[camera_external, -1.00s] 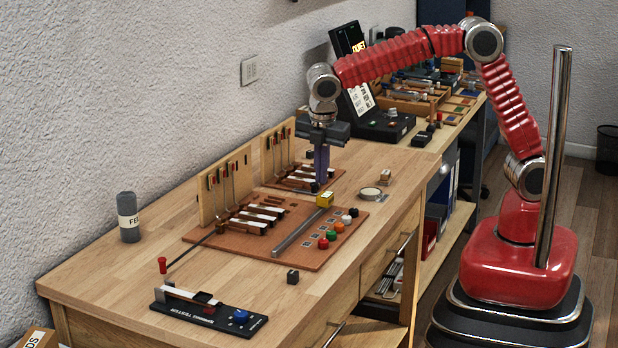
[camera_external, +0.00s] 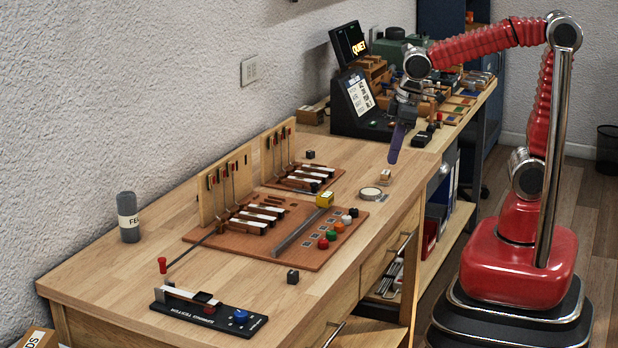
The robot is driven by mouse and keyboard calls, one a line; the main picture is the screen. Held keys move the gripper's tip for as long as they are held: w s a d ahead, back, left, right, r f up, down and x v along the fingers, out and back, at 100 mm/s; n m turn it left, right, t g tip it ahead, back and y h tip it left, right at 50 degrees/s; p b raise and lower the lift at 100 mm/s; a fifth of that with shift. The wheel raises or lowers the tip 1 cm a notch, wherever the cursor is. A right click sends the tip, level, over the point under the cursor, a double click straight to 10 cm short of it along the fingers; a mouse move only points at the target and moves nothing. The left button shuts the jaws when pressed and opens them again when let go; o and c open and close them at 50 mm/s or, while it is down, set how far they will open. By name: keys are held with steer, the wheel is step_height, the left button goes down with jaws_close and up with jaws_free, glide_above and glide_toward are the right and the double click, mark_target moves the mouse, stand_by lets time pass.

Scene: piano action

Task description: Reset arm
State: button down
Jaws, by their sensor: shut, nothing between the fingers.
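My gripper (camera_external: 393,158) hangs at the end of my red arm, above the right part of the workbench. Its purple fingers point down, are shut and hold nothing. It is up and to the right of the two piano action boards and clear of them. The nearer board (camera_external: 250,252) carries keys, hammers, a metal rail and several coloured knobs. The farther board (camera_external: 322,186) carries a smaller set of keys.
A black tester (camera_external: 208,312) with a blue knob lies at the front. A grey felt bottle (camera_external: 129,217) stands at the left. A round tin (camera_external: 371,193) and a small block (camera_external: 385,175) sit below my gripper. A display box (camera_external: 360,95) stands behind.

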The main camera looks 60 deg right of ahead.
steer(key=s+d+r+m+t, duration=0.3)
steer(key=s+d+m, duration=0.1)
steer(key=s+d, duration=0.5)
steer(key=shift+d+r+m, duration=0.15)
steer(key=shift+r+m, duration=0.05)
steer(key=shift+m, duration=0.2)
steer(key=c, duration=2.5)
jaws_free()
